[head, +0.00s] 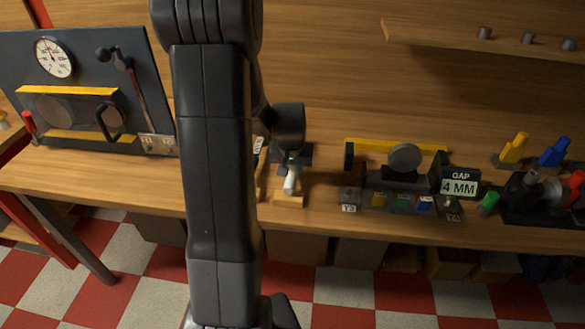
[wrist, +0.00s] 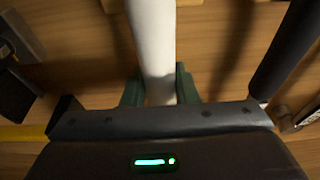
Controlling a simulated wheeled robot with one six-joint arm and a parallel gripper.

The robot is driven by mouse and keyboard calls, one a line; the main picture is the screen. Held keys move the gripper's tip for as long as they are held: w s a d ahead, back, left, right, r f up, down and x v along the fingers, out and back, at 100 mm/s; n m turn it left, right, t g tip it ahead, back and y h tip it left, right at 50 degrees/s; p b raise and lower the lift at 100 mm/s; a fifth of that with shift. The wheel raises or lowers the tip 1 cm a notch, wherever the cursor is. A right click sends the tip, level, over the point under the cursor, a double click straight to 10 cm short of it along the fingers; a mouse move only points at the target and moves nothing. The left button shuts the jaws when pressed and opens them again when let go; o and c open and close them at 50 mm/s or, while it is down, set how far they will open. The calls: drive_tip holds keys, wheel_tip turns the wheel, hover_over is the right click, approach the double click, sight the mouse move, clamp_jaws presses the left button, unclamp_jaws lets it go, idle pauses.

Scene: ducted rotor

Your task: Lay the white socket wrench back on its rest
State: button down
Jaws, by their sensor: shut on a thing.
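The white socket wrench (wrist: 152,40) runs away from me between the green fingers of my gripper (wrist: 160,88) in the wrist view. My gripper is shut on it. In the head view, my gripper (head: 292,163) is low over the middle of the bench, and the wrench (head: 290,184) shows as a short white piece below it. A pale wooden block (head: 288,201) lies under the wrench's near end; it may be part of the rest. I cannot tell whether the wrench touches it. The wrench's far end is out of the wrist view.
My arm hides part of the bench (head: 330,220). To the right stand a gap display (head: 459,187), a fixture with a grey disc (head: 405,158) and small coloured blocks. To the left is a dark panel (head: 85,90) with a dial and handles. A shelf (head: 450,38) hangs above right.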

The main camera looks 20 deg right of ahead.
drive_tip(key=shift+f, duration=0.15)
drive_tip(key=shift+f+b, duration=0.25)
drive_tip(key=shift+b, duration=0.15)
drive_tip(key=c, duration=1.1)
unclamp_jaws()
drive_tip(key=shift+o, duration=0.2)
drive_tip(key=shift+r, duration=0.1)
drive_tip(key=v, duration=1.3)
drive_tip(key=shift+r, duration=0.3)
drive_tip(key=shift+a+f, duration=0.1)
